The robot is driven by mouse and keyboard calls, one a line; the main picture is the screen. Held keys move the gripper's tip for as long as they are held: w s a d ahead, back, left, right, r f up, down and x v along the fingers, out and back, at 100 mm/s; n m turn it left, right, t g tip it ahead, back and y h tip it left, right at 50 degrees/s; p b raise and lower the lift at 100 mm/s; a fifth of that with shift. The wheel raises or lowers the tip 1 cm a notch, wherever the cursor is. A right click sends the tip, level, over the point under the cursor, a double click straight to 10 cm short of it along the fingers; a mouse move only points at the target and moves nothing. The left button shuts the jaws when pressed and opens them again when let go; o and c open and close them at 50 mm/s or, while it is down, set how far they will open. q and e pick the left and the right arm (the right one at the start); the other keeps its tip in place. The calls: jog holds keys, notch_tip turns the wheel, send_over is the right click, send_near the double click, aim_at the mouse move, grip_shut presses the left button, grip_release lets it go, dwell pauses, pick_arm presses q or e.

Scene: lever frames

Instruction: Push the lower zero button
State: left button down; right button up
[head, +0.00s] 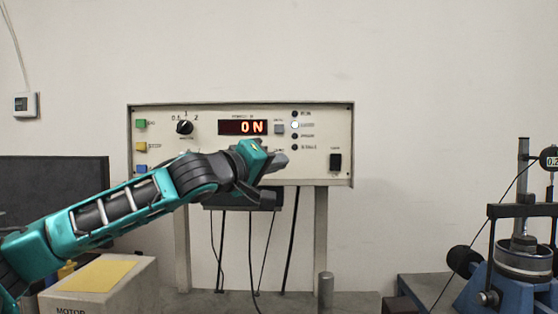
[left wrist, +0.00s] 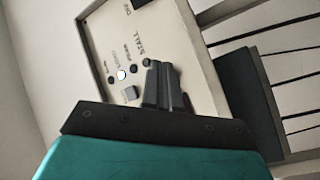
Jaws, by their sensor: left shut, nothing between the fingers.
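My left gripper (head: 280,161) is shut and empty in front of the panel's lower middle. In the left wrist view its fingers (left wrist: 158,68) point at the panel face. I cannot tell whether they touch it. My right gripper is out of view.
Green (head: 141,124), yellow (head: 141,146) and blue buttons line the panel's left side, near a black knob (head: 184,127). Several indicators run down its right, one lit white (head: 295,125). A black switch (head: 335,162) is at far right. A blue test machine (head: 515,290) stands right.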

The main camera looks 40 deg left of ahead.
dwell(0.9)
pick_arm(q)
jog(key=shift+w+a+p, duration=0.3)
jog(key=shift+w+p, duration=0.05)
jog(key=shift+p, duration=0.1)
jog(key=shift+w+a+p, duration=0.2)
jog(key=shift+w+p, duration=0.1)
jog(key=shift+p, duration=0.05)
dwell(0.5)
jog(key=shift+s, duration=0.1)
jog(key=shift+s+d+f+b, duration=0.15)
jog(key=shift+s+d+b, duration=0.1)
jog(key=shift+b, duration=0.3)
jog(key=shift+s+d+b, duration=0.25)
jog(key=shift+b, duration=0.05)
